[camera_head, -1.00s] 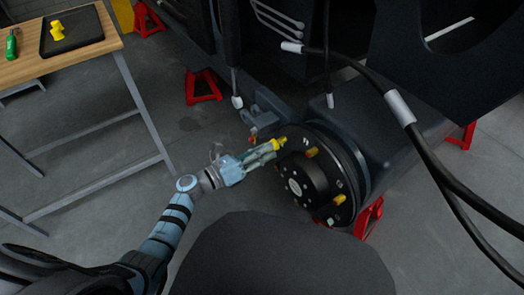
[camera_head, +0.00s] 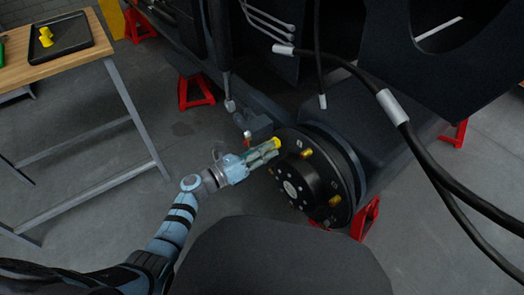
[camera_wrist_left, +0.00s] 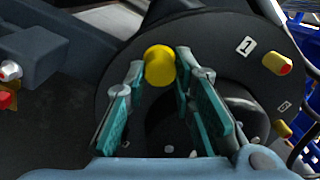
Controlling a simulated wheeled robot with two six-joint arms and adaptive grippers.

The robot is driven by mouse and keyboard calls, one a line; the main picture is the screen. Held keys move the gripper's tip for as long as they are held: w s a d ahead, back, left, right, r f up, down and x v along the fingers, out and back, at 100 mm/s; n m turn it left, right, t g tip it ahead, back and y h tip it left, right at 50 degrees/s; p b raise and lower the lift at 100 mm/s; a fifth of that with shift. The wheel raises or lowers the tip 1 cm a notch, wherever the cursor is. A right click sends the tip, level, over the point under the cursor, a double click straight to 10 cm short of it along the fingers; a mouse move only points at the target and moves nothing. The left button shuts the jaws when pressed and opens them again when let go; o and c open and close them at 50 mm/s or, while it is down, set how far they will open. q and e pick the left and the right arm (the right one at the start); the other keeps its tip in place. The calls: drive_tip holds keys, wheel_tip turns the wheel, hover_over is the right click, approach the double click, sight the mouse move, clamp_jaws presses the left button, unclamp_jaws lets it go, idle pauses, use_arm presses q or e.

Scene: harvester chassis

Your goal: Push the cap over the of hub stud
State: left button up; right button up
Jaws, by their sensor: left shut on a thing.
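My left gripper (camera_head: 271,149) comes in from the left, shut on a yellow cap (camera_head: 275,144) at the upper-left rim of the black wheel hub (camera_head: 293,203). In the left wrist view the round yellow cap (camera_wrist_left: 160,66) sits between the fingertips (camera_wrist_left: 158,78), in front of the dark hub face (camera_wrist_left: 222,28). Whatever lies behind the cap is hidden, so I cannot tell whether it is over a stud. Other yellow stud positions show on the hub, one at the upper right (camera_head: 307,153) and one lower (camera_head: 335,200). My right gripper is not in view.
A wooden-topped table (camera_head: 80,66) at upper left bears a black tray (camera_head: 75,38) with a yellow piece (camera_head: 46,37). Red stands (camera_head: 193,92) support the chassis. Thick black hoses (camera_head: 432,160) hang at the right. Open floor lies left of the hub.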

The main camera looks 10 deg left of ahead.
use_arm(q)
drive_tip(key=shift+w+d, duration=0.15)
drive_tip(key=shift+w, duration=0.05)
drive_tip(key=o, duration=1)
drive_tip(key=p+v, duration=0.1)
drive_tip(key=v, duration=0.4)
drive_tip(key=shift+r, duration=0.1)
drive_tip(key=shift+s, duration=0.1)
